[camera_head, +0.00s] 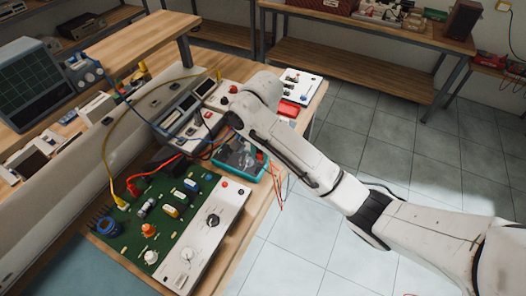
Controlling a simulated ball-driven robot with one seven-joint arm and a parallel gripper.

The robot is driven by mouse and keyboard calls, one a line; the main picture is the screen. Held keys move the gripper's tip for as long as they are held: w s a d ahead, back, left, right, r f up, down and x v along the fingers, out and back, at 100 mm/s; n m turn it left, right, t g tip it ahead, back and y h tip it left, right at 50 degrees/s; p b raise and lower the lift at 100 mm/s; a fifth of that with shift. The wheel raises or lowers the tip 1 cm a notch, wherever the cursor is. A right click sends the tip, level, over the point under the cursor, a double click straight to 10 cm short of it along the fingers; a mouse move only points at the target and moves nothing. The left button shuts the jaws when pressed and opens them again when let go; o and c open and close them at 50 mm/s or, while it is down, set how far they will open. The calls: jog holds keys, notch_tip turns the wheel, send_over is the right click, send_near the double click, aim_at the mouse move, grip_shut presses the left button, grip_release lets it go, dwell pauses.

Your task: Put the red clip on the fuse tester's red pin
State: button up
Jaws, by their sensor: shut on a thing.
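My gripper (233,121) is small and dark at the end of my white arm, over the bench's right part. It is shut; its fingertips and the clip between them are too small to make out. A red lead (157,166) runs from the green board toward the area below my gripper. A green board with a white panel (216,226) lies at the front, with knobs, colored parts and small red posts. A white box (301,84) with small dark and red parts sits beyond my wrist. I cannot tell which one is the fuse tester.
A teal tray (239,158) with dark contents lies below my gripper at the bench's right edge. A red block (289,108) is beside my arm. A grey meter unit (187,111) and a long low panel (100,175) stand to the left. Tiled floor (375,130) is clear.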

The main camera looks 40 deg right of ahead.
jog(key=shift+d+r, duration=0.1)
jog(key=shift+r, duration=0.4)
jog(key=shift+s+r, duration=0.1)
jog(key=shift+s, duration=0.1)
jog(key=shift+r, duration=2.3)
